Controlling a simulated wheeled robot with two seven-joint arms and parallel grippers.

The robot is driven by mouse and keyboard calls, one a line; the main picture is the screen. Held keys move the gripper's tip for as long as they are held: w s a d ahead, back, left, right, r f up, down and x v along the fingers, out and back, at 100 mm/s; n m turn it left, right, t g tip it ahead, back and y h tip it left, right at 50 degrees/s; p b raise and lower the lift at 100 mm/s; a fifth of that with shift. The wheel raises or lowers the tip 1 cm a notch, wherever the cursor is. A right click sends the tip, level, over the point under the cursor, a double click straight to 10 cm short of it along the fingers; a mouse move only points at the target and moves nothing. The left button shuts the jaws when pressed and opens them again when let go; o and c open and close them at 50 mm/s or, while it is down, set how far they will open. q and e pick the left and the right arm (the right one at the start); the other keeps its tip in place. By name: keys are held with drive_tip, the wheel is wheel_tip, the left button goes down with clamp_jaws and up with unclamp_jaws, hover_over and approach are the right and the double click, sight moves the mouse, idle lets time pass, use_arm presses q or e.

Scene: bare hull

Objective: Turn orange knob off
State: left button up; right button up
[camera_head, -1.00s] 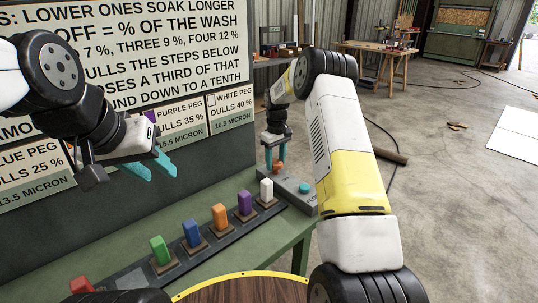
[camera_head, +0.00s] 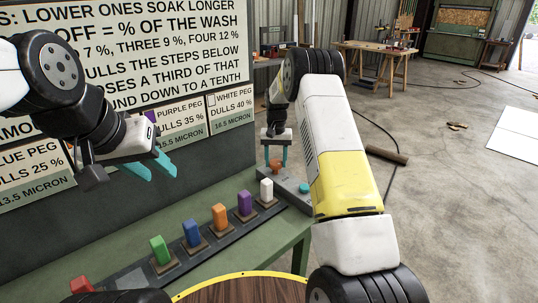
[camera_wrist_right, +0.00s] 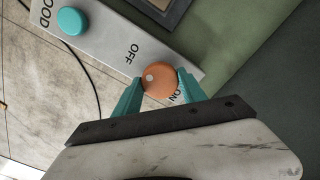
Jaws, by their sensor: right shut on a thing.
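The orange knob (camera_wrist_right: 159,80) sits on a grey panel (camera_wrist_right: 115,35) with OFF and ON labels. A pale dot on the knob lies on its side towards the OFF label. The knob also shows small in the head view (camera_head: 275,166). My right gripper (camera_wrist_right: 160,85) is shut on the knob, one teal finger on each side. In the head view its fingers (camera_head: 276,155) reach down to the panel. My left gripper (camera_head: 150,168) is open and empty in front of the sign board, well left of the knob.
A teal button (camera_wrist_right: 72,21) is on the same panel, labelled GOOD. A row of coloured pegs, with the white peg (camera_head: 266,190) nearest the panel, stands on the green bench (camera_head: 215,262). A round wooden top (camera_head: 245,291) is at the front.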

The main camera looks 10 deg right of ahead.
sight(276, 162)
drive_tip(key=shift+w+r+m, duration=0.1)
drive_tip(key=shift+m, duration=0.2)
drive_tip(key=o, duration=1.4)
drive_tip(key=shift+c, duration=0.2)
wheel_tip(276, 162, up, 8)
drive_tip(key=shift+f, duration=0.15)
